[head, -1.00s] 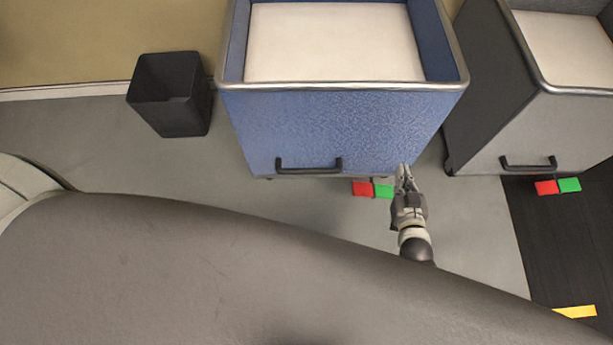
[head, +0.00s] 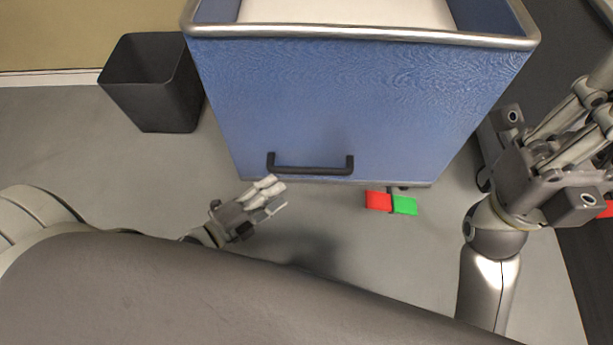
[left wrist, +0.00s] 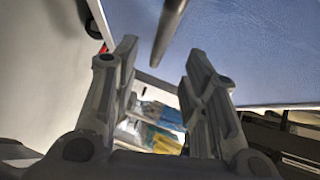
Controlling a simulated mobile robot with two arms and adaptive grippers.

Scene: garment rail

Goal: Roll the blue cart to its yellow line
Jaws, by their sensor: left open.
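The blue cart (head: 330,110) stands in the middle of the head view with its front towards me and a dark bar handle (head: 310,168) low on that front. My left gripper (head: 275,190) is open just below and left of the handle's left end, with nothing held. In the left wrist view its two fingers (left wrist: 160,65) are spread, and the handle (left wrist: 168,30) lies ahead between them, apart from them. My right gripper (head: 592,108) is raised at the right; whether its fingers are open is unclear. No yellow line shows in the head view.
A red pedal (head: 378,201) and a green pedal (head: 404,205) stick out under the cart's front. A black bin (head: 155,85) stands left of the cart. Grey floor (head: 60,140) is clear at the left. A dark floor strip (head: 585,270) runs at the right.

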